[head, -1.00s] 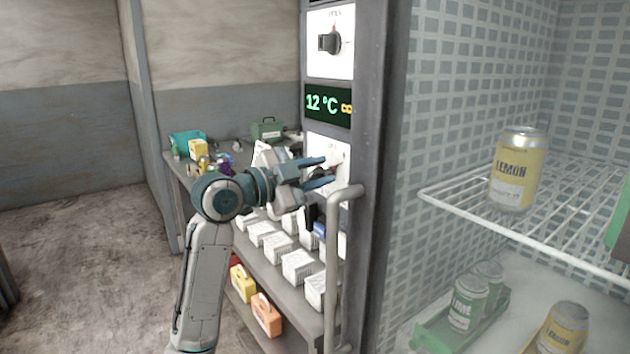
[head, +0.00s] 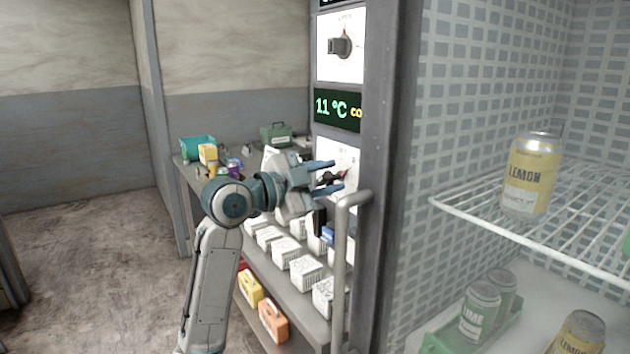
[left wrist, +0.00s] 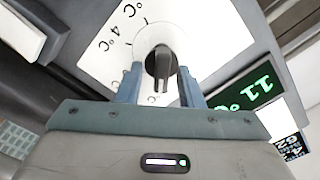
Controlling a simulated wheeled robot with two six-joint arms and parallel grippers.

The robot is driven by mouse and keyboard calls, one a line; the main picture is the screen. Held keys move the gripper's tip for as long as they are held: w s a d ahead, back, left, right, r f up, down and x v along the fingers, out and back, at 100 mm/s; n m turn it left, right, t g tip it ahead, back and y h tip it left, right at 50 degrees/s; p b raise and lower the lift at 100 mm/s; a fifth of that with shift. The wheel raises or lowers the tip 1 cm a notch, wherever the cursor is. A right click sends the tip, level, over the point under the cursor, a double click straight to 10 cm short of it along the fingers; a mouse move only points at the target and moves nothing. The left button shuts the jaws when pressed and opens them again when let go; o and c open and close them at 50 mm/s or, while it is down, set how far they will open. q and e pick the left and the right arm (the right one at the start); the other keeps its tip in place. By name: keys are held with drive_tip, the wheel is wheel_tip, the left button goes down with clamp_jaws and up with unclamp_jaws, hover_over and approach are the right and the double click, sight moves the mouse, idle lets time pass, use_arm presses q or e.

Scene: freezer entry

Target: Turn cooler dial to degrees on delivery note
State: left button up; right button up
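The lower cooler dial is a white plate with a dark knob (left wrist: 162,62), printed with "4 °C" and other marks partly hidden. In the head view its plate (head: 347,150) is partly behind my left gripper (head: 327,178). In the left wrist view my left gripper (left wrist: 160,85) is open, its two blue fingers on either side of the knob, with gaps showing. A green display (head: 338,108) reads "11 °C" followed by cut-off orange text; it also shows in the left wrist view (left wrist: 247,92). I cannot identify a delivery note. My right gripper is not in view.
Another dial (head: 340,45) sits above the display. A vertical handle (head: 342,265) stands close by my left gripper. Shelves with white boxes (head: 305,270) are behind my arm. The cooler on the right holds cans on a wire shelf (head: 470,205) and below.

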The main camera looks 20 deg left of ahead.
use_arm(q)
drive_tip(key=b+v, duration=0.4)
drive_tip(key=v, duration=0.6)
drive_tip(key=shift+s+a, duration=0.2)
drive_tip(key=shift+s, duration=0.05)
